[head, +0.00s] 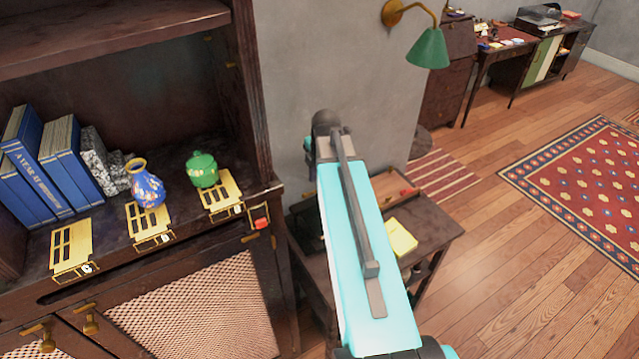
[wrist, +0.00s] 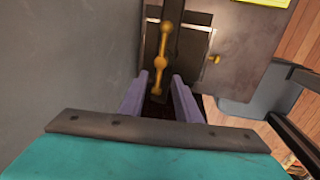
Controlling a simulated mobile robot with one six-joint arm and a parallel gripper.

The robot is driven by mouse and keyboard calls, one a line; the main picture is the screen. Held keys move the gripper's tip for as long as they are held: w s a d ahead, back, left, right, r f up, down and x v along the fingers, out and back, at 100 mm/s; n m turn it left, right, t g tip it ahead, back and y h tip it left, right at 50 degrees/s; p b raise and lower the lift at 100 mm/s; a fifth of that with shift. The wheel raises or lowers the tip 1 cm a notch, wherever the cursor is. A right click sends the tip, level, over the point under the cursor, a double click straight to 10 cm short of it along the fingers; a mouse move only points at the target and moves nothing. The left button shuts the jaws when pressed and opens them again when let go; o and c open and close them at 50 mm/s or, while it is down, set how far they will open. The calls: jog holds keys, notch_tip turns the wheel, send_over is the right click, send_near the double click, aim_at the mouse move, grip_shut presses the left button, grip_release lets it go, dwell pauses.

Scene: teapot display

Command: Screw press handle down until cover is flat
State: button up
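In the wrist view, the press handle (wrist: 161,62) is a gold bar with rounded knobs, running up the picture over a dark upright strip. Its near knob shows between the two fingers of my gripper (wrist: 160,80). The fingers are apart, one on each side of the knob; I cannot tell whether they touch it. Below the handle is a dark grey press cover (wrist: 200,45); its tilt is unclear. In the head view my turquoise arm hides the gripper and most of the press.
A dark side table (head: 437,236) stands behind my arm, with a yellow pad (head: 401,238) on it. At left, a cabinet shelf holds blue books (head: 35,180), a blue vase (head: 145,185) and a green teapot (head: 202,169). A grey wall is close on the left in the wrist view.

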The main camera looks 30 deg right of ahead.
jog(key=shift+w+f+p, duration=0.15)
jog(key=shift+f+p, duration=0.1)
jog(key=shift+f, duration=0.55)
jog(key=shift+w+f+p, duration=0.15)
jog(key=shift+f+p, duration=0.05)
jog(key=shift+f, duration=0.55)
jog(key=shift+c, duration=0.2)
grip_shut()
jog(key=shift+d, duration=0.45)
jog(key=shift+a, duration=0.2)
